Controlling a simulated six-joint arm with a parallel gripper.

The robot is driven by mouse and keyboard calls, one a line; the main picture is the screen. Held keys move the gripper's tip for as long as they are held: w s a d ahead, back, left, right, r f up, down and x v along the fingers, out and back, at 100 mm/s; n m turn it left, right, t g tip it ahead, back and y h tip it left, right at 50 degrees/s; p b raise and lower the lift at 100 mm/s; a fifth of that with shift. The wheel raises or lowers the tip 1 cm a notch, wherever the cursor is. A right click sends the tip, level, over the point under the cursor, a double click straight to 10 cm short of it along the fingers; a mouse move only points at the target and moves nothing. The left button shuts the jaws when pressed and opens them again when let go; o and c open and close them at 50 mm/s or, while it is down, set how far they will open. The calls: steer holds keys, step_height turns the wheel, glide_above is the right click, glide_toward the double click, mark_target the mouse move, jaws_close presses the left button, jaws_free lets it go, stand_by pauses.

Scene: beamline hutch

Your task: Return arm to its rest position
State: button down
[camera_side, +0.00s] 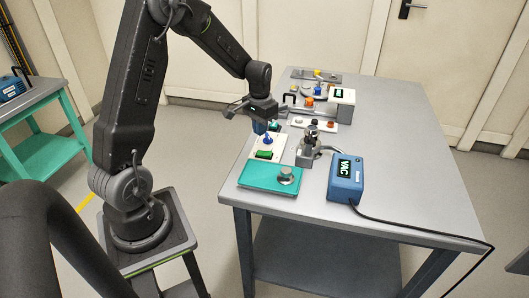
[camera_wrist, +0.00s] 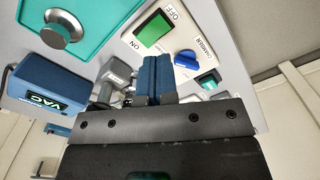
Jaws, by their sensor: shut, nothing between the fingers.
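My arm reaches from its pedestal at the left over the near-left edge of the grey table (camera_side: 380,205). My gripper (camera_side: 260,128) points down above the table's left side, close over a white panel (camera_side: 266,147). In the wrist view my gripper (camera_wrist: 153,80) shows its two blue fingers side by side, shut with nothing between them. The panel carries a green switch (camera_wrist: 154,32) marked ON and OFF and a blue knob (camera_wrist: 187,59) marked CHAMBER. I cannot tell how much height separates the fingertips from the panel.
A teal plate (camera_side: 272,177) with a round metal knob lies at the table's front. A blue VAC box (camera_side: 345,178) with a trailing cable stands right of a metal post fixture (camera_side: 312,150). A white box (camera_side: 342,102) stands further back. The table's right side is clear.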

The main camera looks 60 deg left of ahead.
steer(key=s+d+r+t, duration=0.1)
steer(key=s+d+r, duration=0.1)
steer(key=d+r, duration=0.55)
steer(key=s+d+r+m+t, duration=0.1)
steer(key=s+d+r+t, duration=0.1)
steer(key=s+d+r, duration=0.3)
steer(key=s+d+r+m+t, duration=0.2)
steer(key=s+d+r, duration=0.3)
steer(key=s+d, duration=0.3)
steer(key=s, duration=0.3)
steer(key=shift+d+r+t, duration=0.15)
steer(key=shift+d+t, duration=0.1)
steer(key=shift+t, duration=0.05)
steer(key=c, duration=1.8)
jaws_free()
